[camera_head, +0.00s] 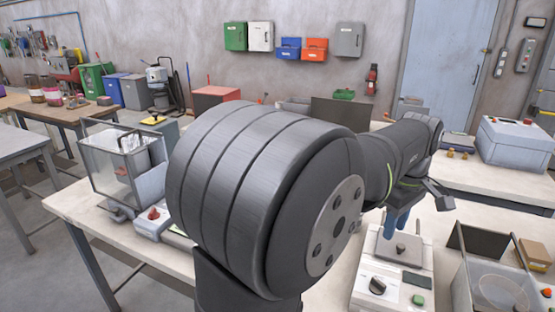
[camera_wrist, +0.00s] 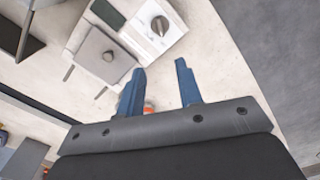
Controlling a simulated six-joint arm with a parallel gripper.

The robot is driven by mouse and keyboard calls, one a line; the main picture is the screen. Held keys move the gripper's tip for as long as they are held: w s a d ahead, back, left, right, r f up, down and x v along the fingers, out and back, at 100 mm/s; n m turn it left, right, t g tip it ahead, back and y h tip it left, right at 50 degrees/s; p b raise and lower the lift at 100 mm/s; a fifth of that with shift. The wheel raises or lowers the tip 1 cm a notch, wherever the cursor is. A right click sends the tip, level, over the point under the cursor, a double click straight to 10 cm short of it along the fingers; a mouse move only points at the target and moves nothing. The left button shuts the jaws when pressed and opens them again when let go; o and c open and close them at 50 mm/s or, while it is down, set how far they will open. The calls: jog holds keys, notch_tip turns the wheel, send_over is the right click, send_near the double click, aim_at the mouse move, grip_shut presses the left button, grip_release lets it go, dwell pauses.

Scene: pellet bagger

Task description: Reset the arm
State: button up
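My gripper (camera_head: 396,225) hangs from the arm at the right of the head view, above a white machine (camera_head: 392,290). Its two blue fingers also show in the wrist view (camera_wrist: 161,70). They stand well apart with nothing held between them. The white machine has a dark dial, a green button and a grey plate with a knob. In the wrist view, its dial and the grey plate (camera_wrist: 92,50) lie beyond the fingertips. A small orange-red thing shows low between the fingers, partly hidden; I cannot tell what it is. My large arm joint hides the middle of the head view.
A clear-walled machine (camera_head: 118,165) stands at the left of the pale worktable (camera_head: 75,205). A white box machine (camera_head: 517,145) sits on the bench behind. A dark upright panel (camera_head: 338,115) stands behind my arm.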

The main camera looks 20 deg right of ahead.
aim_at(379, 281)
notch_tip(379, 281, down, 18)
jog(key=shift+r, duration=0.25)
dwell(0.4)
